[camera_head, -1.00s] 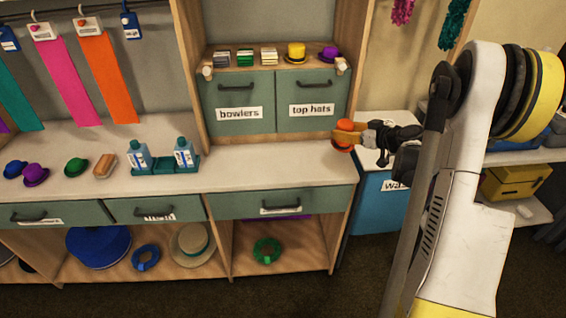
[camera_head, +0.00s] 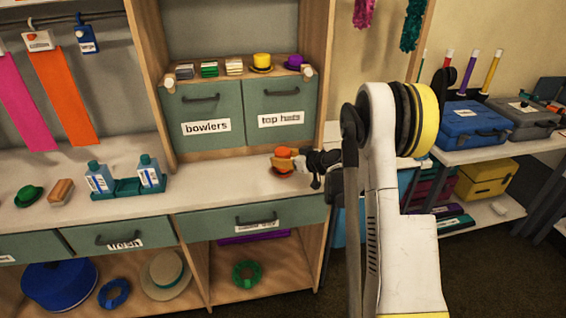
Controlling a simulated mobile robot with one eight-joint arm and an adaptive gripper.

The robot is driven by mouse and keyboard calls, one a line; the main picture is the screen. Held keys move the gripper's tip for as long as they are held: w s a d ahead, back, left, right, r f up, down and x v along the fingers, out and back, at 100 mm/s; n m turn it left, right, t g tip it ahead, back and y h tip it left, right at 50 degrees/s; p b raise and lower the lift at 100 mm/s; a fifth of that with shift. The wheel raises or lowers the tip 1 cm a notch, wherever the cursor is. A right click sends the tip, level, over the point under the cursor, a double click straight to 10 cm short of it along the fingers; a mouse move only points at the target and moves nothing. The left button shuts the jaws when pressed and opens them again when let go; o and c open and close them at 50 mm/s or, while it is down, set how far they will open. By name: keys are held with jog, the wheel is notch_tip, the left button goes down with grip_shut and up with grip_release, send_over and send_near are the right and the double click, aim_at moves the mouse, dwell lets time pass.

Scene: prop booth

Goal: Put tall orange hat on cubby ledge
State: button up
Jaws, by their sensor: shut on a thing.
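The tall orange hat (camera_head: 284,152) is in my gripper (camera_head: 285,162), over the right end of the white counter, in front of the top hats door. My gripper is shut on it; the fingers cover part of the hat. The cubby ledge (camera_head: 220,74) is the wooden shelf above the two green doors. On the ledge a yellow top hat (camera_head: 262,62) and a purple hat (camera_head: 294,62) stand at the right, and several small stacks (camera_head: 209,69) stand at the left.
Wooden pegs stick out at both front corners of the ledge, one at the right (camera_head: 308,71). Blue bottles in a green tray (camera_head: 130,187), a brush (camera_head: 59,192) and a green bowler (camera_head: 29,196) stand on the counter (camera_head: 210,187). A tall wooden side panel (camera_head: 328,60) bounds the cubby.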

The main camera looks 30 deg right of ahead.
jog(key=shift+f, duration=0.1)
jog(key=o, duration=0.9)
